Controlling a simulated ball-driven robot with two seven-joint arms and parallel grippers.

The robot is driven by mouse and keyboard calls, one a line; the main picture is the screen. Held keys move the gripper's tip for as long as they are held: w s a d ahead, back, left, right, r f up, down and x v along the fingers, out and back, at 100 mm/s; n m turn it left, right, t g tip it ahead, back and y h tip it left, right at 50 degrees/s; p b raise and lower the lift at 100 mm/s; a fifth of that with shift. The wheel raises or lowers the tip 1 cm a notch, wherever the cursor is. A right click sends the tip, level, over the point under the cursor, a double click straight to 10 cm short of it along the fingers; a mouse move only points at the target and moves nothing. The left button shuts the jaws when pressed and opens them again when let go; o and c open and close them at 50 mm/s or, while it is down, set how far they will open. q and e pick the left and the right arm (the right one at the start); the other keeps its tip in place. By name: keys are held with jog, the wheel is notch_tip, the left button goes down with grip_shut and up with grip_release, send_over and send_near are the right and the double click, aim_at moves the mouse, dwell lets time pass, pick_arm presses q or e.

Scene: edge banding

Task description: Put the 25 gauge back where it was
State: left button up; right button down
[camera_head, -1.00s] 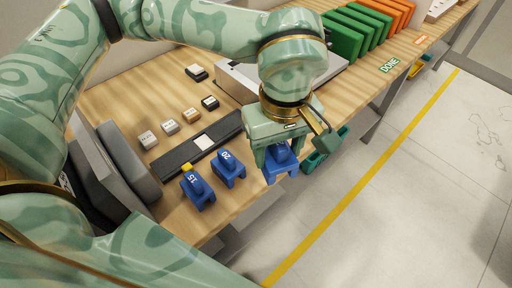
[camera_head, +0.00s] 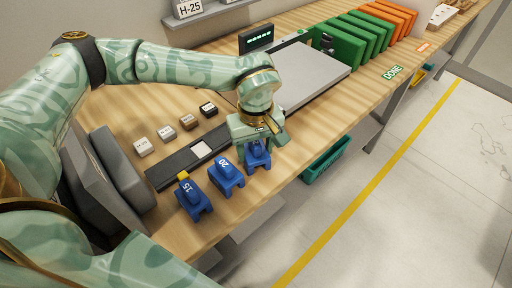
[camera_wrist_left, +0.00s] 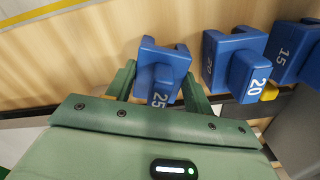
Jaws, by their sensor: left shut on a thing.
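The blue 25 gauge (camera_wrist_left: 160,72) is between the two fingers of my left gripper (camera_wrist_left: 158,88), which is shut on it. In the head view the gauge (camera_head: 257,156) is upright under my left gripper (camera_head: 256,142), at the right end of the row of gauges. I cannot tell whether its feet touch the bench. The blue 20 gauge (camera_head: 226,177) stands just left of it, with a small gap. The blue 15 gauge (camera_head: 194,200) stands further left. In the wrist view the 20 gauge (camera_wrist_left: 236,60) is right of the held gauge. My right gripper is out of view.
A grey flat-topped machine (camera_head: 305,75) and green panels (camera_head: 345,40) stand further along. A teal bin (camera_head: 325,158) is below the bench edge.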

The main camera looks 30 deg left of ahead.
pick_arm(q)
jog(key=shift+r, duration=0.1)
jog(key=o, duration=1.1)
jog(key=shift+o, duration=0.2)
notch_tip(320, 180, up, 12)
jog(key=p, duration=0.2)
jog(key=shift+p, duration=0.4)
